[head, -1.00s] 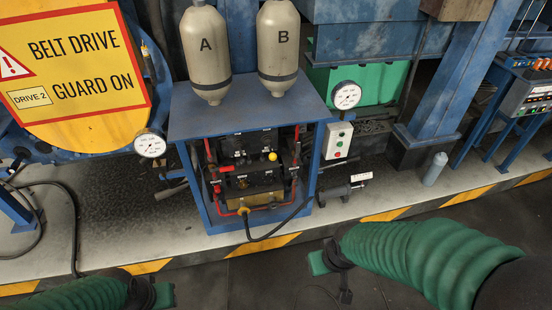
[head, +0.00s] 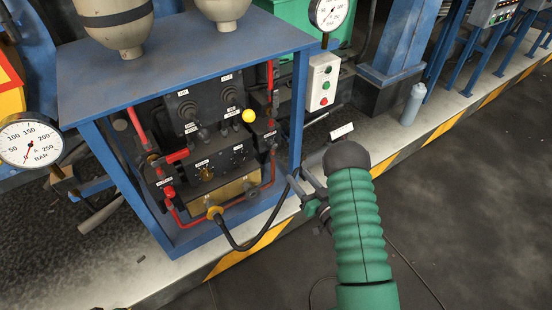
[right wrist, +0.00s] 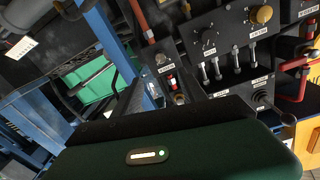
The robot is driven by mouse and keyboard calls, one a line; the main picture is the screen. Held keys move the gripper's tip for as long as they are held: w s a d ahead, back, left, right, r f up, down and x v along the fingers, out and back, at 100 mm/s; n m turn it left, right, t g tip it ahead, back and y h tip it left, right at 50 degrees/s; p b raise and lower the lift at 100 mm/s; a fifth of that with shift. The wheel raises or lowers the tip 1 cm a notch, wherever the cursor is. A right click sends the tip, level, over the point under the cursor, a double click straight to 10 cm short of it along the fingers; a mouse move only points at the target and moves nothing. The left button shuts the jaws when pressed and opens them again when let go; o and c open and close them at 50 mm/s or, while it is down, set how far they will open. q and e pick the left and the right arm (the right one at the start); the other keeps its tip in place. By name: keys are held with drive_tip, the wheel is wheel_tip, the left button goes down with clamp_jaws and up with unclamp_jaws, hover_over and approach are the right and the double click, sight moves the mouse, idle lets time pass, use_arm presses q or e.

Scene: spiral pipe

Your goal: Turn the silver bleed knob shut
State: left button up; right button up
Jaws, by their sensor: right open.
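The valve panel (head: 205,160) stands inside a blue frame in the head view. My right gripper (head: 304,186) is just right of the frame's front post, apart from the panel. In the right wrist view my right gripper (right wrist: 158,88) is open, its dark fingers pointing at the panel's side block. A small metallic knob (right wrist: 179,98) with a red part beside it shows near the right finger, not gripped. It may be the silver bleed knob, but its label is too small to read. My left gripper is not clearly in view.
A black hose (head: 250,246) loops below the panel. A push-button box (head: 322,82) and a pressure gauge (head: 328,12) stand to the right. Red pipes run along the panel.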

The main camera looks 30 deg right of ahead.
sight(275, 148)
drive_tip(key=w+b, duration=0.1)
drive_tip(key=w, duration=0.4)
drive_tip(key=w+b, duration=0.2)
drive_tip(key=w, duration=0.3)
drive_tip(key=w+b, duration=0.2)
drive_tip(key=w, duration=0.3)
drive_tip(key=shift+d+f, duration=0.1)
drive_tip(key=shift+d, duration=0.15)
drive_tip(key=shift+w, duration=0.35)
drive_tip(key=shift+c, duration=0.2)
clamp_jaws()
